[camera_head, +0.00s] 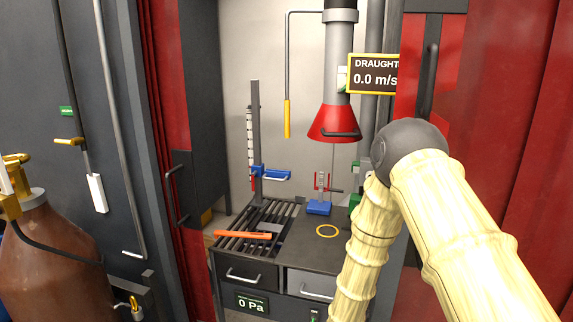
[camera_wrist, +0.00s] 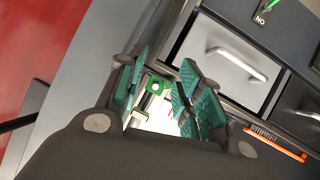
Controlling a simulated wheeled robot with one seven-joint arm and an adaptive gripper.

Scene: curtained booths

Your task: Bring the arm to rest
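My arm (camera_head: 385,215) shows on the right of the head view, bent at a dark elbow joint, in a pale ribbed sleeve. One part runs down past the bench's front right and out of the bottom of the picture. My gripper is outside the head view. In the wrist view my gripper (camera_wrist: 164,92) is open, with its green pads apart. A small green part with a pale round centre (camera_wrist: 156,86) shows in the gap, seemingly beyond the fingers. I see nothing held.
The bench (camera_head: 290,258) has a slatted grate, an orange tool (camera_head: 243,235) and a yellow ring (camera_head: 327,231). A red hood (camera_head: 334,122) hangs above. A pale drawer (camera_wrist: 222,62) faces the wrist camera. A brown cylinder (camera_head: 55,260) stands at left; red curtains flank the booth.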

